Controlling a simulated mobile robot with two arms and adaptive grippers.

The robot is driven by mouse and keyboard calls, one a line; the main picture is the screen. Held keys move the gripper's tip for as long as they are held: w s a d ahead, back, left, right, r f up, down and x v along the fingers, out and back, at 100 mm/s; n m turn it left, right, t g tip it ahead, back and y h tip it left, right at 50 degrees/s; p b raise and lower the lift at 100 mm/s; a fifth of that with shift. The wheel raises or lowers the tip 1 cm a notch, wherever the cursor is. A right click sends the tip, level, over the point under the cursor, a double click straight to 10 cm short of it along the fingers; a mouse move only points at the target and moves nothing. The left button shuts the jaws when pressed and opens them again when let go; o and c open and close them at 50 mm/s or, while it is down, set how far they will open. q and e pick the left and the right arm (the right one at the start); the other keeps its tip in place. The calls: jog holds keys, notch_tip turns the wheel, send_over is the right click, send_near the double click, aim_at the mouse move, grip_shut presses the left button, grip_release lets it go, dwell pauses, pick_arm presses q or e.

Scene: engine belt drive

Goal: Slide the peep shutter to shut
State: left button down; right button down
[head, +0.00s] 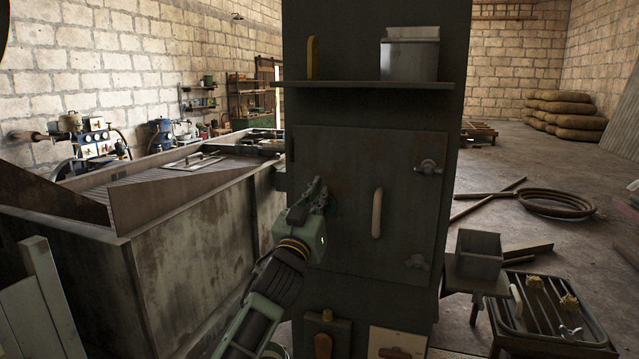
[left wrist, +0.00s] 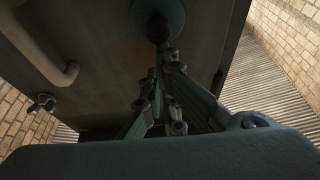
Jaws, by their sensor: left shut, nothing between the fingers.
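The dark cabinet door (head: 350,240) has a pale vertical handle (head: 377,213) and two latches on its right side. My left gripper (head: 318,190) is at the left part of this door, its fingers shut and empty. In the left wrist view the shut fingers (left wrist: 163,75) point toward a round greenish plate with a dark knob (left wrist: 158,30), which seems to be the peep shutter. I cannot tell whether the fingers touch it. In the head view the gripper mostly hides that spot, so the shutter's position is unclear. My right gripper is not in view.
A shelf (head: 365,85) above the door holds a grey metal box (head: 409,57) and a yellowish upright piece (head: 313,58). A large metal tank (head: 190,270) stands left. A small grey bin (head: 478,254) and a barred tray (head: 548,305) are at right.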

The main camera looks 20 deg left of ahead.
pick_arm(q)
jog(key=shift+f, duration=0.4)
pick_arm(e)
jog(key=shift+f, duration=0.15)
